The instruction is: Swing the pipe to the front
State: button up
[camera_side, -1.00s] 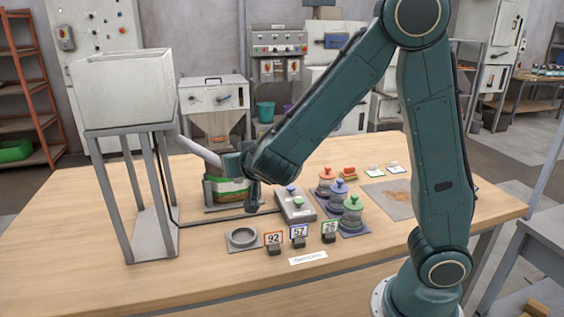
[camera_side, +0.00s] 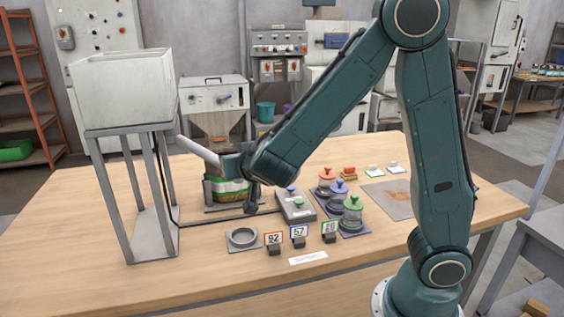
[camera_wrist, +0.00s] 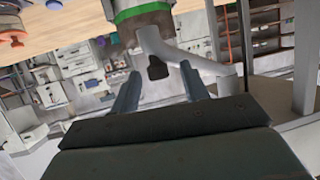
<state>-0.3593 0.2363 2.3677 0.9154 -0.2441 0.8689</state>
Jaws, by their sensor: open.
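The pipe is a pale grey tube (camera_side: 197,150) that slants from beside the white bin down to the right, where my wrist hides its lower end. In the wrist view the bent pipe (camera_wrist: 185,56) lies just beyond my fingertips. A dark tab (camera_wrist: 157,68), seemingly on the pipe, shows between the two fingers and looks clear of both. My gripper (camera_wrist: 160,82) is open and empty. In the side view my gripper (camera_side: 251,193) is at the right of the green-banded container (camera_side: 226,190), partly hidden by my wrist.
A white bin (camera_side: 123,90) on a grey frame stands at the left. A grey ring (camera_side: 242,237), numbered cards (camera_side: 298,236), a grey box (camera_side: 296,206) and lidded jars (camera_side: 352,213) stand near my gripper. The front left of the table is clear.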

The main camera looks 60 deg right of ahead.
jog(key=shift+s+a+r, duration=0.1)
jog(key=v, duration=1.3)
jog(key=shift+s+a, duration=0.15)
jog(key=shift+s, duration=0.05)
dwell(0.6)
jog(key=s+d+f+n+g+y, duration=0.1)
jog(key=s+d+f+g+y, duration=0.2)
jog(key=s+d+g, duration=0.15)
jog(key=s+a+r+n+y, duration=0.2)
jog(key=s+n+y, duration=0.2)
jog(key=s, duration=0.7)
jog(key=n, duration=0.2)
jog(key=shift+a+n+g+y, duration=0.15)
jog(key=shift+n+g+y, duration=0.15)
jog(key=shift+g+y, duration=0.1)
